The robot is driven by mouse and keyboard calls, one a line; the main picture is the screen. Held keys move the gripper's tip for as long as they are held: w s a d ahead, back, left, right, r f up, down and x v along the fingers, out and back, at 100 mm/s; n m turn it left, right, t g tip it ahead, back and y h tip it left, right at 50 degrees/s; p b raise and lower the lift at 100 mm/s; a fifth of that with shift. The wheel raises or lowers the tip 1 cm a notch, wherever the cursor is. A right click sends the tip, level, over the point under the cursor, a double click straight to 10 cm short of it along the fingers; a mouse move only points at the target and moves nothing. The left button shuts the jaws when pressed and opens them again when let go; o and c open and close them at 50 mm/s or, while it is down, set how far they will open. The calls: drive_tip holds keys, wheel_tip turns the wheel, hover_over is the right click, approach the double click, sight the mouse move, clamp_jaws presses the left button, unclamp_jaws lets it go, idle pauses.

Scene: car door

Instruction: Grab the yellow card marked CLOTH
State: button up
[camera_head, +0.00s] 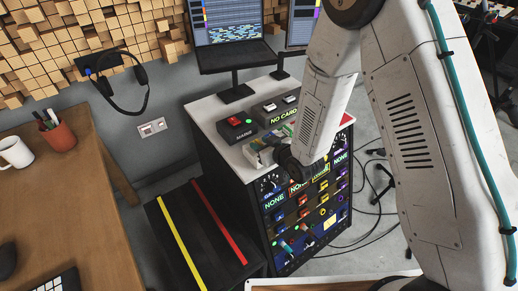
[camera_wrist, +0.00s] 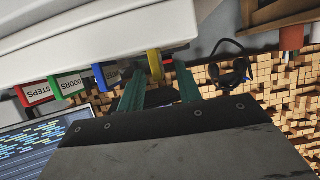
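The yellow card (camera_wrist: 155,63) shows edge-on in the wrist view, below a pale surface; its marking cannot be read. It is the last in a row of coloured cards beside the blue card (camera_wrist: 100,77), the green card marked DOORS (camera_wrist: 56,90) and the red card marked STEPS (camera_wrist: 21,97). My gripper (camera_wrist: 160,69) is open, its two teal fingers apart on either side of the yellow card's line. I cannot tell whether either finger touches it. In the head view my gripper (camera_head: 291,165) is at the card holder (camera_head: 255,158), and my arm hides part of it.
The rack cabinet (camera_head: 213,112) carries a red-button box (camera_head: 236,130) and a NO CARD box (camera_head: 285,119). A monitor (camera_head: 228,30) stands behind. A wooden desk (camera_head: 60,195) with a mug (camera_head: 16,153) is at left, and a black striped case (camera_head: 200,240) stands between.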

drive_tip(key=shift+x, duration=0.8)
clamp_jaws()
drive_tip(key=shift+r, duration=0.15)
